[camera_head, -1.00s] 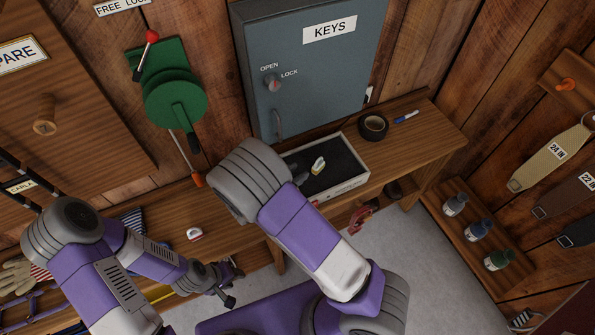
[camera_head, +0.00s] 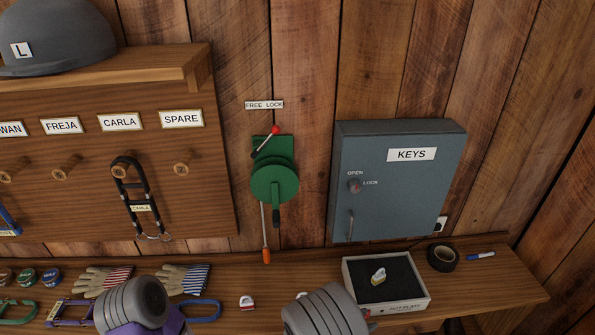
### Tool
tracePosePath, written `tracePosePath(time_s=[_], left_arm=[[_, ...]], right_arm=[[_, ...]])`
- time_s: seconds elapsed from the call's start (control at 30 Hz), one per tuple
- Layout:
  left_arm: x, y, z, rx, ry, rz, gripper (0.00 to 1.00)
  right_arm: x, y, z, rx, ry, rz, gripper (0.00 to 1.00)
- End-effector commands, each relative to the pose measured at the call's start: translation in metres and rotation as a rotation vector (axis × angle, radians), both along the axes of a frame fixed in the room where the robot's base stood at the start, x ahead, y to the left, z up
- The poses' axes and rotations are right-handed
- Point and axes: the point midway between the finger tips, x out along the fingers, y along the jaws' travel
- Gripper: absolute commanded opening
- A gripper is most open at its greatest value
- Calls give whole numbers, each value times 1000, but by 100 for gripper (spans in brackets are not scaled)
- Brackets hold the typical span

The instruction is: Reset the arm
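My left arm (camera_head: 138,306) comes up at the bottom left, showing a grey joint and some purple casing; its gripper is out of view. The grey joint of my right arm (camera_head: 325,312) rises at the bottom centre, in front of the bench (camera_head: 480,290). A small dark and reddish part beside that joint, near the tray's front left corner, may belong to my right gripper. Its fingers cannot be made out. I see nothing held by either arm.
A grey key cabinet (camera_head: 395,200) and green lever device (camera_head: 275,183) are on the wall. The bench bears a tray (camera_head: 405,305), black tape (camera_head: 443,257), a marker (camera_head: 481,255), gloves (camera_head: 103,280) and a small red-white item (camera_head: 247,303). A peg board (camera_head: 90,195) hangs left.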

Motion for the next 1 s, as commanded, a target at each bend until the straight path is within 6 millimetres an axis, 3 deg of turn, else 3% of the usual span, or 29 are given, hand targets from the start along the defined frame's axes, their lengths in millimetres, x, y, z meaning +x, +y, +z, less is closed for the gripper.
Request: tracePosePath(time_s=[0.33,0.57,0.7,0.8,1.0], left_arm=[[0,0,0,0,-1,0,43],[0,0,0,0,1,0,43],[0,0,0,0,0,0,43],[0,0,0,0,0,0,43],[0,0,0,0,1,0,43]], right_arm=[[3,-12,-57,126,157,177,37],[-16,-9,-113,304,323,348,37],[-50,8,-154,500,469,497,37],[-82,26,-173,655,568,612,37],[-144,62,-181,915,716,818,37]])
